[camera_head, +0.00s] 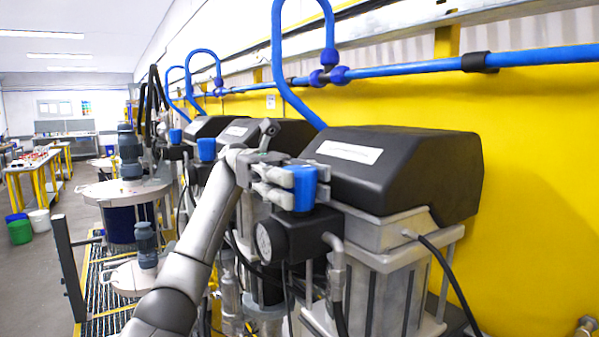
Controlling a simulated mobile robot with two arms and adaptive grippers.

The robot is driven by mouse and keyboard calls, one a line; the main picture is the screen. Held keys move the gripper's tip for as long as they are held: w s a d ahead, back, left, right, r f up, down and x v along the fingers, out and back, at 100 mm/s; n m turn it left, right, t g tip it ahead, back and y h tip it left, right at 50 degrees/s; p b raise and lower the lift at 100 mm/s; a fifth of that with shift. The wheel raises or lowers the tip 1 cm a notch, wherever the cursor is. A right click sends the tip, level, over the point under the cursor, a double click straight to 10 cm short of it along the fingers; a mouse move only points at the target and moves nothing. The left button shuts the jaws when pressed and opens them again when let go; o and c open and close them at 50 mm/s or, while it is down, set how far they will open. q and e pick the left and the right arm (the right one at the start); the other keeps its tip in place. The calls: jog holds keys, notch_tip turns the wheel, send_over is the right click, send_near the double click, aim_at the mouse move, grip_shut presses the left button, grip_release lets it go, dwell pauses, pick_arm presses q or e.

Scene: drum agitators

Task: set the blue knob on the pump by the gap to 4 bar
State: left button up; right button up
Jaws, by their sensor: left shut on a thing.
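The nearest pump has a black cover (400,160) with a white label, on a grey metal body (385,290). A blue knob (303,190) stands upright on the black regulator block (300,235) at the pump's left front. A round dial gauge (265,241) faces left on that block; its reading is too small to tell. My left gripper (290,184) comes in from the left at knob height and is shut on the blue knob. Its fingers hide part of the knob. My right gripper is not in view.
More pumps with blue knobs (206,149) stand behind, to the left. Drums with agitators (130,170) stand left of my arm. A blue pipe (420,68) runs along the yellow wall (540,170). A black hose (455,280) hangs at the near pump's right.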

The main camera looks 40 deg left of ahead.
pick_arm(q)
jog(key=shift+g, duration=0.3)
jog(key=o, duration=1)
jog(key=shift+s, duration=0.15)
